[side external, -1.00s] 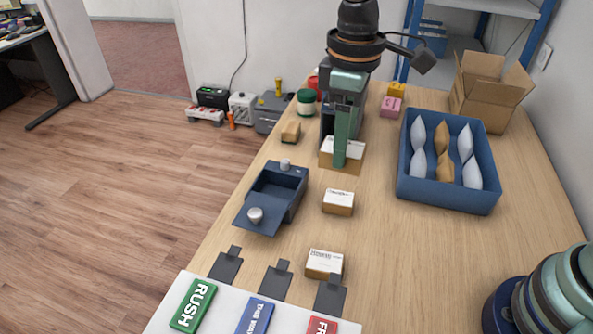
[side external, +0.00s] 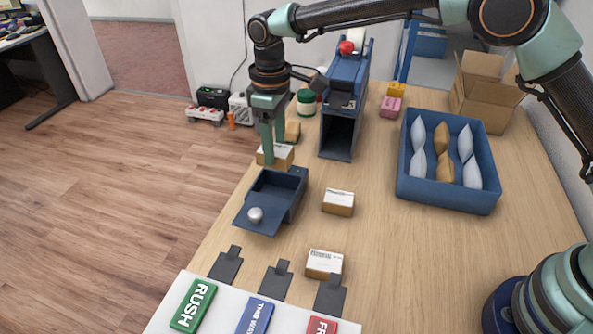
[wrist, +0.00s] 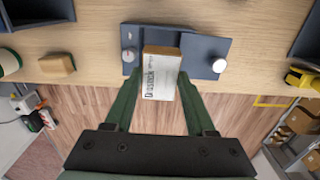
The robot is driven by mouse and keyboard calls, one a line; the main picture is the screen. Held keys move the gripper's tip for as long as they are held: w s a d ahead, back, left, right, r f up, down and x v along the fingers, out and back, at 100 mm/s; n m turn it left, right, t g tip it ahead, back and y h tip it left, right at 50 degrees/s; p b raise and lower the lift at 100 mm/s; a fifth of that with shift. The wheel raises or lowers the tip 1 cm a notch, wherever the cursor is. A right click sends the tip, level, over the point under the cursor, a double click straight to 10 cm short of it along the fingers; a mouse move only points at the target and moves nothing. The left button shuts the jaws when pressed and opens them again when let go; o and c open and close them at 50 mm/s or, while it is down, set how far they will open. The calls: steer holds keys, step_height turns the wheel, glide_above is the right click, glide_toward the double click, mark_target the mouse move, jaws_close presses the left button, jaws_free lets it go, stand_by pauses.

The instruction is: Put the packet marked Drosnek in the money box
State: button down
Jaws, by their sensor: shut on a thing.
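My gripper (side external: 270,150) is shut on a small brown-and-white packet (side external: 275,155), held in the air at the far end of the money box. In the wrist view the packet (wrist: 160,76) sits between my two fingers (wrist: 157,85); its white label is sideways and seems to read Drosnek, though the print is small. The money box (side external: 292,205) is dark blue with an open top and a lid plate with a round light knob, slid toward the front. In the wrist view the packet covers part of the money box (wrist: 131,57).
Two similar packets stand on the counter, one right of the box (side external: 338,203) and one nearer (side external: 324,264). A blue tray (side external: 450,200) of pouches is at right.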

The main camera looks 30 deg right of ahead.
mark_target(276, 168)
steer(key=shift+f, duration=3.3)
steer(key=shift+c, duration=0.8)
jaws_free()
steer(key=shift+r, duration=0.1)
step_height(276, 168, up, 12)
steer(key=shift+f, duration=0.1)
